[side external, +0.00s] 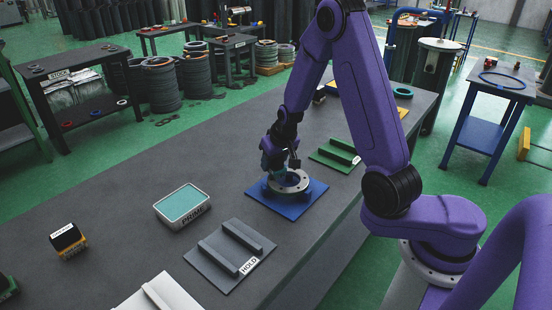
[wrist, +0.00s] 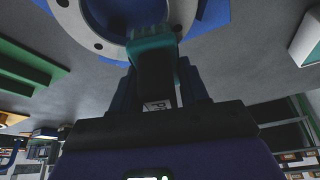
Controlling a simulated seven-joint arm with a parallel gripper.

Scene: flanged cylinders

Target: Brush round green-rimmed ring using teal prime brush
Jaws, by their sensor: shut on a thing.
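My gripper (side external: 281,155) is shut on a teal brush (wrist: 152,52) with a dark handle and a partly visible label. In the side view, the gripper is just above the grey flanged ring (side external: 292,184), at its far left side. The ring has bolt holes and lies flat on a blue mat (side external: 262,202). I cannot make out a green rim on it. In the wrist view the brush's teal end overlaps the near edge of the flange (wrist: 72,12); whether it touches is unclear. A teal-filled tray marked PRIME (side external: 181,204) stands to the left.
A green holder (side external: 336,154) is right of the mat. A yellow-and-black block (side external: 68,239) is at left.

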